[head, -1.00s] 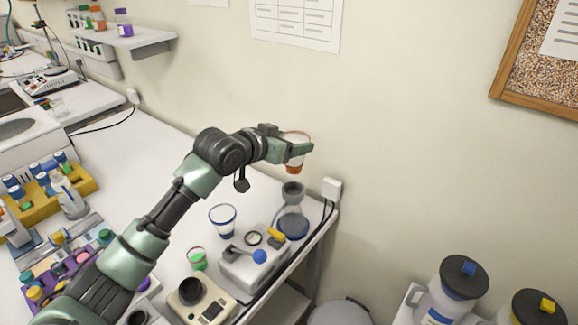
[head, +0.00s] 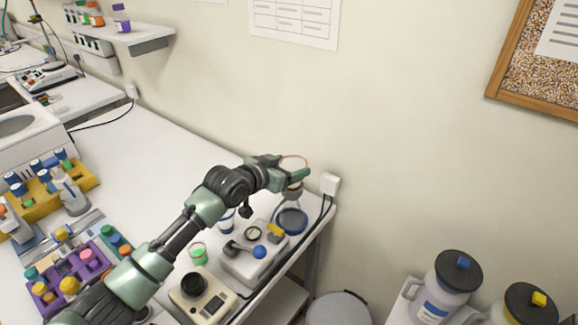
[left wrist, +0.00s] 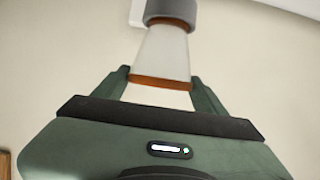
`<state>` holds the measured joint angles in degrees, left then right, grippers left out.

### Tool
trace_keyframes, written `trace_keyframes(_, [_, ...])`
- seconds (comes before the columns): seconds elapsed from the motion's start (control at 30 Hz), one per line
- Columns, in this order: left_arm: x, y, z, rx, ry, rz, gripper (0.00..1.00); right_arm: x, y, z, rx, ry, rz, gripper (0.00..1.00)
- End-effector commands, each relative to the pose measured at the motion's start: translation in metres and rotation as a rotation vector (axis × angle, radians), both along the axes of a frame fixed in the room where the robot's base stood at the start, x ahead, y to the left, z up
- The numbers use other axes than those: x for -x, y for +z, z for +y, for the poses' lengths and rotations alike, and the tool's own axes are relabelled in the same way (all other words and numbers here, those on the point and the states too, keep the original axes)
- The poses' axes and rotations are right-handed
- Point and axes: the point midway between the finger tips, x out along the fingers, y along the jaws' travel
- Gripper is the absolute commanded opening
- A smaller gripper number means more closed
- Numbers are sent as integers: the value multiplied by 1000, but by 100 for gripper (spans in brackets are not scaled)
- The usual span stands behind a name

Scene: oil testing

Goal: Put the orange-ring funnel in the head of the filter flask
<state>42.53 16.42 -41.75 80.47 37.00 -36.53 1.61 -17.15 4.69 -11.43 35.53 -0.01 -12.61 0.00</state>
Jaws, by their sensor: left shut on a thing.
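My left gripper (head: 289,174) is shut on the orange-ring funnel and holds it over the filter flask (head: 291,222) near the table's right edge. In the head view the gripper hides most of the funnel; its thin orange rim (head: 295,157) shows above the fingers. In the left wrist view, my left gripper (left wrist: 158,88) has its fingers on either side of the funnel (left wrist: 161,55), a pale cone. The funnel's narrower orange end meets the grey flask head (left wrist: 170,9); how far it sits inside is hidden. My right gripper is out of view.
A blue-ring funnel (head: 228,226), partly behind my arm, and a green-bottomed cup (head: 198,254) stand left of the flask. A wall socket box (head: 330,185) is close right of the gripper.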

Motion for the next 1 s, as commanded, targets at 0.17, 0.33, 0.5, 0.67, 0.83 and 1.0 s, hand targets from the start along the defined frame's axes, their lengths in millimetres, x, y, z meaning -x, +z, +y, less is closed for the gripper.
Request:
trace_keyframes(0.17, [0, -1, 0, 0, 0, 1, 93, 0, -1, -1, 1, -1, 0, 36])
trace_keyframes(0.33, [0, -1, 0, 0, 0, 1, 93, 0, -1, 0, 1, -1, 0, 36])
trace_keyframes(0.5, [1, 3, 1, 0, 0, 0, 93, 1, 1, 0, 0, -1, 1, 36])
trace_keyframes(0.67, [13, 7, 11, -1, 0, -1, 93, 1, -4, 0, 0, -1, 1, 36])
trace_keyframes(0.83, [37, 18, 28, -2, 0, -1, 93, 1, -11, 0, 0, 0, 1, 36])
trace_keyframes(1.0, [62, 31, 46, -1, 0, -1, 93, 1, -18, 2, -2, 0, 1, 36])
